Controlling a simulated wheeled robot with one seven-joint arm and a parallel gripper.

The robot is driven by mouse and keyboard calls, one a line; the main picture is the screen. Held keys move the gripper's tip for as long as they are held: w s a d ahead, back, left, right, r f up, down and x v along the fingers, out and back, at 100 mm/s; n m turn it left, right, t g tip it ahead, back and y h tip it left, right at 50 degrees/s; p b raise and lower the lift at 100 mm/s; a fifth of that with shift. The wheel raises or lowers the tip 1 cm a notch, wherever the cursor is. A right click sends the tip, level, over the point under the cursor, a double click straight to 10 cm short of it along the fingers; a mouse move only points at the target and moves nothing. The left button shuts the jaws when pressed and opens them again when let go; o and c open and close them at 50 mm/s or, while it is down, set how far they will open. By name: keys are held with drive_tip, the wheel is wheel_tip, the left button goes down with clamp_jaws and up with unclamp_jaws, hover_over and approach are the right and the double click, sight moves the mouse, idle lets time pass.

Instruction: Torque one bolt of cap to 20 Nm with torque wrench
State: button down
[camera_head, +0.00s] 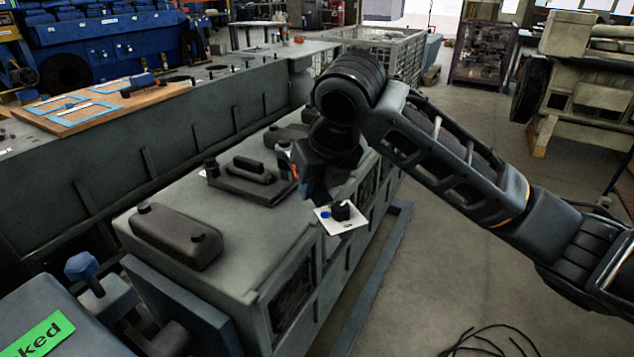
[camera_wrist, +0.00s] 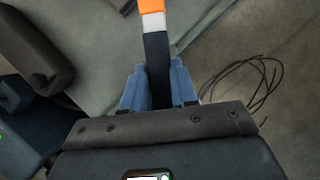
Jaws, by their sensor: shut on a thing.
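My gripper (camera_wrist: 158,78) has its blue fingers closed around the dark shaft of a tool, which I take for the torque wrench (camera_wrist: 155,50). Past the fingers, the tool shows a grey band and an orange part running out of the wrist view. In the head view my gripper (camera_head: 318,188) hangs over the right edge of the grey engine block (camera_head: 240,250); the tool is mostly hidden there. I cannot tell whether the tool touches any bolt.
Another dark cap-like cover (camera_head: 177,236) lies nearer on the block. A white card (camera_head: 340,218) with a dark knob shows below my gripper. A wooden board (camera_head: 95,104) with blue outlines lies on the long grey bench. The floor at right is open, with a black cable (camera_head: 490,338).

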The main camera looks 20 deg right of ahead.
drive_tip(key=shift+a+m, duration=0.3)
drive_tip(key=shift+a, duration=0.05)
drive_tip(key=shift+a, duration=0.2)
idle(0.4)
drive_tip(key=shift+a+p, duration=0.1)
drive_tip(key=shift+p, duration=0.2)
drive_tip(key=shift+w+a+m, duration=0.1)
drive_tip(key=shift+a+m, duration=0.2)
drive_tip(key=shift+m, duration=0.1)
drive_tip(key=shift+a+h, duration=0.1)
drive_tip(key=shift+h, duration=0.2)
drive_tip(key=shift+a+p, duration=0.3)
drive_tip(key=shift+p, duration=0.05)
drive_tip(key=shift+w+a+f+m, duration=0.1)
drive_tip(key=shift+a+m, duration=0.25)
drive_tip(key=shift+m, duration=0.05)
drive_tip(key=shift+p, duration=0.3)
